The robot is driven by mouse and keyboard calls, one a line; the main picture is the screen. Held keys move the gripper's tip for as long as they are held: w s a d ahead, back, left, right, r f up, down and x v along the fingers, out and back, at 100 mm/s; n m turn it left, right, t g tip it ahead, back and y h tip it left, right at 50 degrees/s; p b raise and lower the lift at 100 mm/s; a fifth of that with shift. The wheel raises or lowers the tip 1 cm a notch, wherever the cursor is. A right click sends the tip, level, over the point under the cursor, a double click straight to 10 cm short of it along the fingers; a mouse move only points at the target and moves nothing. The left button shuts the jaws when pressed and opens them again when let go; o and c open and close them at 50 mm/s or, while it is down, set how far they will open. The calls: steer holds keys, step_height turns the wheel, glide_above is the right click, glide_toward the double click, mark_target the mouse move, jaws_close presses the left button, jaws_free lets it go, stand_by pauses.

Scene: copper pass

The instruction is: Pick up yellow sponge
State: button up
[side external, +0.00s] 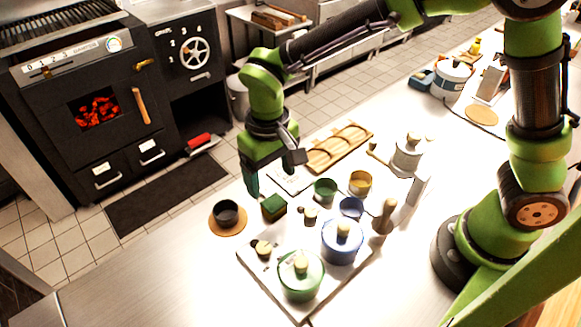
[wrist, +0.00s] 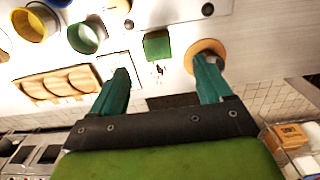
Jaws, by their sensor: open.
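No plainly yellow sponge shows near my gripper. A small block with a dark green top (side external: 273,207) lies on the steel counter, right of a dark cup on a round wooden coaster. I cannot tell whether it is a sponge with a yellow underside. In the wrist view this green block (wrist: 157,45) shows beyond the fingertips, between their lines. My gripper (side external: 253,188) points down above the counter, just behind and left of the block. In the wrist view my gripper (wrist: 162,67) has its teal fingers wide apart with nothing between them.
The dark cup (side external: 226,212) stands close left of the block. Right of it are a green cup (side external: 325,189), a yellow cup (side external: 361,183) and a blue bowl (side external: 351,207). A tray (side external: 262,278) with lidded pots lies in front. A wooden holder (side external: 338,147) lies behind.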

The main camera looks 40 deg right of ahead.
mark_target(275, 204)
step_height(275, 204, down, 5)
steer(key=shift+r, duration=0.2)
steer(key=f, duration=0.5)
steer(key=shift+d+f, duration=0.1)
steer(key=shift+d, duration=0.15)
steer(key=c, duration=1)
steer(key=shift+r, duration=5.05)
